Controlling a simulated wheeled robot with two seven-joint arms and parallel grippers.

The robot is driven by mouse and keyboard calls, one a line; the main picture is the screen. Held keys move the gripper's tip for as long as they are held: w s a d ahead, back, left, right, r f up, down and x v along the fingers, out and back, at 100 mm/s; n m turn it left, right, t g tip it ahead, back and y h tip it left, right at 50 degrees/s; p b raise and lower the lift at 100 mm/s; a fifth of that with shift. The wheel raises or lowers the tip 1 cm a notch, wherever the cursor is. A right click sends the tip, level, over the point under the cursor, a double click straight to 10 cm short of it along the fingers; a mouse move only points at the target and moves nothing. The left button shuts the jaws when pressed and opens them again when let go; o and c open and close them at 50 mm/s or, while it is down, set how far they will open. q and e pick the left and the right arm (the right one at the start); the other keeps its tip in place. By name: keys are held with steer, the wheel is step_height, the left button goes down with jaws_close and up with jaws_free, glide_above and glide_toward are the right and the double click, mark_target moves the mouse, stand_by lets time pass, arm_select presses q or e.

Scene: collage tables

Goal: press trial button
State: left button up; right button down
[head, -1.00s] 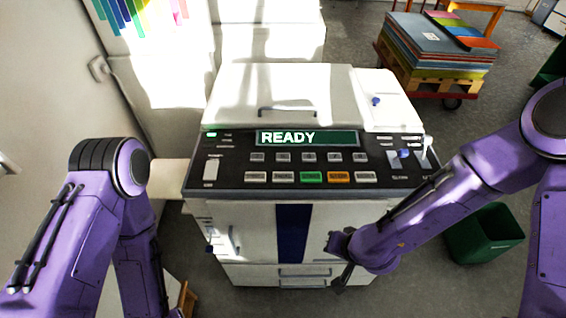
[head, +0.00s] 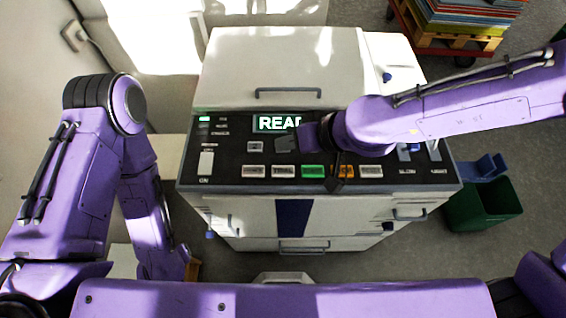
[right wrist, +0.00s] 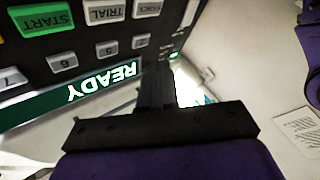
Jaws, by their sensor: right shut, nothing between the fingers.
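The TRIAL button (head: 283,171) is a pale key in the lower row of the copier's black panel, just left of the green START key (head: 312,171). In the right wrist view the TRIAL button (right wrist: 105,13) appears upside down near the top edge, beside START (right wrist: 42,20). My right gripper (head: 286,144) is over the panel, a little above the TRIAL key in the picture, its shut fingers empty. The fingers also show in the right wrist view (right wrist: 156,78), apart from TRIAL in the picture. Their exact height above the panel is unclear. My left gripper is out of view.
The display (head: 270,123) reads READY, partly covered by my right arm in the head view. An orange key (head: 344,171) is right of START. A green bin (head: 482,208) stands right of the copier. A loaded pallet (head: 450,35) is at the back right.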

steer(key=b, duration=0.4)
glide_above(287, 171)
steer(key=f, duration=0.4)
steer(key=shift+w+f, duration=0.15)
steer(key=shift+w, duration=0.15)
steer(key=f+b, duration=0.2)
steer(key=s+f+b, duration=0.1)
steer(key=f+b, duration=0.1)
steer(key=shift+s, duration=0.1)
steer(key=shift+w+f+b, duration=0.2)
steer(key=shift+f+b, duration=0.1)
steer(key=shift+b, duration=0.05)
steer(key=shift+w+f, duration=0.1)
steer(key=shift+w, duration=0.05)
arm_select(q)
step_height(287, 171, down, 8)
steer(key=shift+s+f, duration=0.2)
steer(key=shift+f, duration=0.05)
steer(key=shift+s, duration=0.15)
arm_select(e)
steer(key=shift+s, duration=0.2)
steer(key=shift+w, duration=0.1)
